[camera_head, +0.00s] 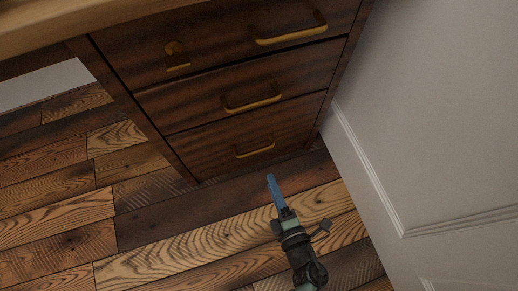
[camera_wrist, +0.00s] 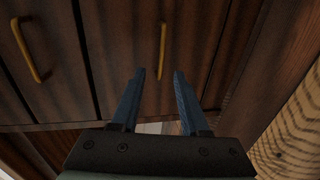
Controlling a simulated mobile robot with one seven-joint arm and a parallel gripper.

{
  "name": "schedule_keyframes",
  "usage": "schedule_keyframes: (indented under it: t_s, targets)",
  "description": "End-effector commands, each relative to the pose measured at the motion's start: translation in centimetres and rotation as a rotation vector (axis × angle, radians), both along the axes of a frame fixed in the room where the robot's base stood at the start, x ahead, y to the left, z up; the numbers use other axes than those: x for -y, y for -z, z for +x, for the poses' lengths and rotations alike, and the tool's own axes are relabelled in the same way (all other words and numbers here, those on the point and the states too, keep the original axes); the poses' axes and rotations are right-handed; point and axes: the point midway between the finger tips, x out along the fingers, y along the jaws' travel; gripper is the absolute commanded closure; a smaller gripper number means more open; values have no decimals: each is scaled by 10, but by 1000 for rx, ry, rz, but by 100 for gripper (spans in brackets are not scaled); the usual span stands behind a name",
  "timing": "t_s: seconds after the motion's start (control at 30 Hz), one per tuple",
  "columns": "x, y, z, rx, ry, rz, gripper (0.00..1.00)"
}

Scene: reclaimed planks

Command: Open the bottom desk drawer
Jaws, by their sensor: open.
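The desk has a stack of three dark wood drawers with brass bar handles in the head view. The bottom drawer (camera_head: 215,150) is closed, and its handle (camera_head: 255,150) runs across its front. My gripper (camera_head: 271,179) is below and slightly right of that handle in the head view, apart from it. In the wrist view my gripper (camera_wrist: 160,75) is open, with two blue fingers and nothing between them. A brass handle (camera_wrist: 163,50) shows ahead, lined up between the fingertips; it appears to be the bottom drawer's handle. Another handle (camera_wrist: 28,48) is at the left.
The middle drawer (camera_head: 190,105) and top drawer (camera_head: 220,45) are closed, and the top one has a brass knob or lock plate (camera_head: 176,56). A white wall (camera_head: 430,110) with baseboard stands close at right. Plank floor (camera_head: 150,235) in front is clear.

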Motion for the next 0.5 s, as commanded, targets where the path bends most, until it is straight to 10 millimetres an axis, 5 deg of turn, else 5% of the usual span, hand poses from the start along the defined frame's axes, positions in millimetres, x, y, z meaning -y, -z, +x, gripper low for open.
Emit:
schedule_keyframes:
  t_s: [0.17,0.5]
  targets:
    - [-5,9,7,-5,-8,-2,55]
    - [-25,24,71,0,-8,-3,55]
